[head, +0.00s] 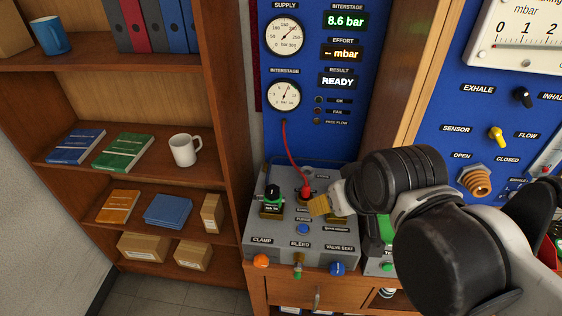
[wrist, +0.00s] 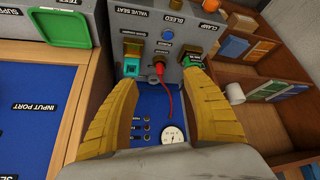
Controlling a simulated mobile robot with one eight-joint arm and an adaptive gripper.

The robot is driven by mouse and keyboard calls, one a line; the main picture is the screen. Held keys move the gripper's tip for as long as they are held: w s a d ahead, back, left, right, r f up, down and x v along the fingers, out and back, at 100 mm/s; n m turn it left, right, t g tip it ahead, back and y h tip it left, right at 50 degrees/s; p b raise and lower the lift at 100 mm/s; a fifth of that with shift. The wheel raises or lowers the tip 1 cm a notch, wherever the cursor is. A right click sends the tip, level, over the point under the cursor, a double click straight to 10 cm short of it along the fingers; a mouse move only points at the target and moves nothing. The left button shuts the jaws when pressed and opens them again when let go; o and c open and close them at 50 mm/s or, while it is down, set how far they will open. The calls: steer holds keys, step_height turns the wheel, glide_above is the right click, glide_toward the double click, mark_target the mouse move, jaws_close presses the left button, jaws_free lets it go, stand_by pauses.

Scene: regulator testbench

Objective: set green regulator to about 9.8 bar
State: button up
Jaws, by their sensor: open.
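The green regulator (head: 272,191) stands on the left of the grey bench unit in the head view, with a dark body and green top. A green knob on the clamp side (wrist: 191,62) shows in the wrist view, just beyond the right fingertip. A teal fitting (wrist: 131,69) sits beyond the left fingertip. My gripper (head: 320,207) is open, its yellow fingers apart and empty above the unit (wrist: 162,80); it hides part of the unit in the head view. The interstage display (head: 345,20) reads 8.6 bar. The result display (head: 338,81) reads READY.
A red hose (head: 292,158) runs from the interstage gauge (head: 284,96) to a red connector (head: 305,191) close to my fingers. Orange clamp (head: 261,261), bleed and blue valve-seat knobs line the front. A bookshelf (head: 228,130) stands left.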

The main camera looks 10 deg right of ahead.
steer(key=w+a+r+n+g, duration=0.2)
steer(key=w+a+n+g, duration=0.15)
steer(key=w+n, duration=0.5)
steer(key=n+g+p, duration=0.1)
steer(key=n+g, duration=0.2)
steer(key=n, duration=0.2)
glide_above(272, 189)
step_height(272, 189, down, 5)
steer(key=shift+f, duration=0.1)
step_height(272, 189, down, 10)
steer(key=shift+r+b, duration=0.1)
steer(key=shift+b, duration=1)
steer(key=c, duration=1.2)
